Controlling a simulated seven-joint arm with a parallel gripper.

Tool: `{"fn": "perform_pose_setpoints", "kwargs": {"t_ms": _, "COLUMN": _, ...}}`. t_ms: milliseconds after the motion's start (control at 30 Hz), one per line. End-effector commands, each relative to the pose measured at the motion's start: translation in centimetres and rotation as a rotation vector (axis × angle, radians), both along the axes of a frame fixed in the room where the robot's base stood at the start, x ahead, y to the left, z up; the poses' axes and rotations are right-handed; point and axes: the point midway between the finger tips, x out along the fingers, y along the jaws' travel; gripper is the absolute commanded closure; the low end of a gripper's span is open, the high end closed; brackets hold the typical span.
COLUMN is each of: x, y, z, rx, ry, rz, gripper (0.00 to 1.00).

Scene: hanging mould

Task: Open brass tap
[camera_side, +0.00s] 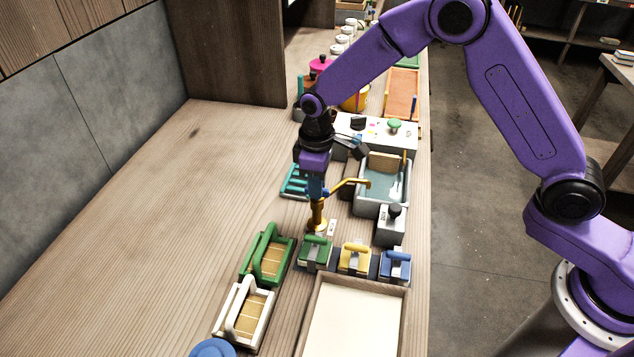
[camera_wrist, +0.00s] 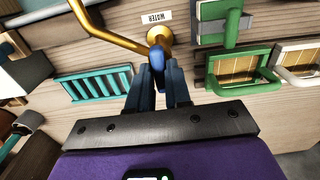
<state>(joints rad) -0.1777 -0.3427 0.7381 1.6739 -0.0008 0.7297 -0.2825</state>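The brass tap (camera_side: 318,216) stands upright on the wooden bench in the side view, its spout (camera_side: 350,184) reaching right toward a grey basin (camera_side: 381,206). In the wrist view the tap (camera_wrist: 162,38) is at the top centre and its spout runs to the upper left. A blue knob or lever (camera_wrist: 157,55) sits at the tap. My gripper (camera_wrist: 158,68) is right at this blue part, with its dark blue fingers close on either side. Whether the fingers are pressed on it cannot be told. In the side view my gripper (camera_side: 316,190) points down directly above the tap.
A WATER label (camera_wrist: 156,16) lies beside the tap. A teal rack (camera_side: 294,181) is left behind it. Green (camera_side: 316,250), yellow (camera_side: 355,258) and blue (camera_side: 395,265) handled blocks stand in front, with a shallow tray (camera_side: 309,320) nearer. The bench's left side is clear.

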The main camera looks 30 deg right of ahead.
Motion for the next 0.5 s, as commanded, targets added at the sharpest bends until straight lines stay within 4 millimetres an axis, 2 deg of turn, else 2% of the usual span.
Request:
{"fn": "perform_pose_setpoints", "kwargs": {"t_ms": 33, "x": 0.1, "y": 0.0, "z": 0.1, "rx": 0.001, "ry": -0.002, "rz": 0.002, "gripper": 0.64}}
{"fn": "perform_pose_setpoints", "kwargs": {"t_ms": 67, "x": 0.0, "y": 0.0, "z": 0.1, "rx": 0.001, "ry": -0.002, "rz": 0.001, "gripper": 0.58}}
{"fn": "perform_pose_setpoints", "kwargs": {"t_ms": 367, "x": 0.0, "y": 0.0, "z": 0.1, "rx": 0.001, "ry": -0.001, "rz": -0.002, "gripper": 0.58}}
{"fn": "perform_pose_setpoints", "kwargs": {"t_ms": 500, "x": 0.1, "y": 0.1, "z": 1.0, "rx": 0.002, "ry": -0.003, "rz": -0.002, "gripper": 0.58}}
